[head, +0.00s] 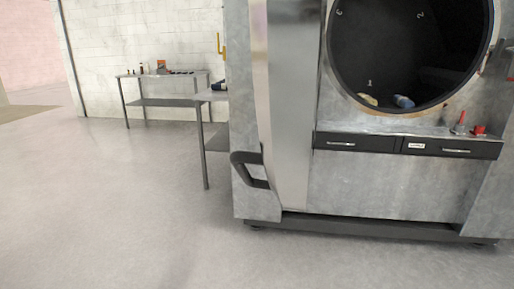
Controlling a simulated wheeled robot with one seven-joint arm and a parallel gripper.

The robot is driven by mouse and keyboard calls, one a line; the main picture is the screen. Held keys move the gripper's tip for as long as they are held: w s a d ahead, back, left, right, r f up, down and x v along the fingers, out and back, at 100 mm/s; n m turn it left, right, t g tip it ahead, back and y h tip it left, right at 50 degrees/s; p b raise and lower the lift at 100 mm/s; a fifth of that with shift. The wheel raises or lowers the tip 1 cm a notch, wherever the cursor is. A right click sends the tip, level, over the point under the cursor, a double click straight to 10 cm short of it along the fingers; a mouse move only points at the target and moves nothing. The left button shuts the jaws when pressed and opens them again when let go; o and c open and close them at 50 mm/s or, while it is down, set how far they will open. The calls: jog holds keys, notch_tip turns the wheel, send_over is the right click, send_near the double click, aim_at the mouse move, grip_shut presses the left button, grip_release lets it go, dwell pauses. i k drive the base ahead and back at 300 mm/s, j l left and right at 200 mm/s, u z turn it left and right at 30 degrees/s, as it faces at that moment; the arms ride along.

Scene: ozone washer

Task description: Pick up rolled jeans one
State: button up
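A small blue rolled item (403,101) lies at the bottom of the dark round drum of the big metal washer (390,185). A pale cream item (368,100) lies just to its left. Another dark blue item (219,87) shows at the edge of the nearer metal table (206,96), partly hidden by the washer's side. All are small and far off, so I cannot tell for sure which are rolled jeans. My gripper is not in view.
The washer has a black handle (251,170) at its left, and black drawers (405,146) and red knobs (479,130) below the drum. A farther metal table (165,74) with small objects stands by the white wall. The grey floor (110,200) at left is clear.

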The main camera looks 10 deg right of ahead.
aim_at(403, 102)
jog(key=i+l, duration=0.1)
jog(key=l, duration=0.45)
jog(key=i+l+u, duration=0.1)
jog(key=l, duration=0.45)
jog(key=i+l, duration=0.1)
jog(key=l, duration=0.4)
jog(key=i+l, duration=0.25)
jog(key=i+l+u, duration=0.1)
jog(key=i+l, duration=0.15)
jog(key=l, duration=0.2)
jog(key=i+l, duration=0.25)
jog(key=l, duration=0.15)
jog(key=i+l, duration=0.25)
jog(key=l, duration=0.15)
jog(key=i+l+u, duration=0.1)
jog(key=i+l, duration=0.4)
jog(key=l, duration=0.25)
jog(key=i+l+u, duration=0.1)
jog(key=i+l, duration=0.15)
jog(key=l, duration=0.15)
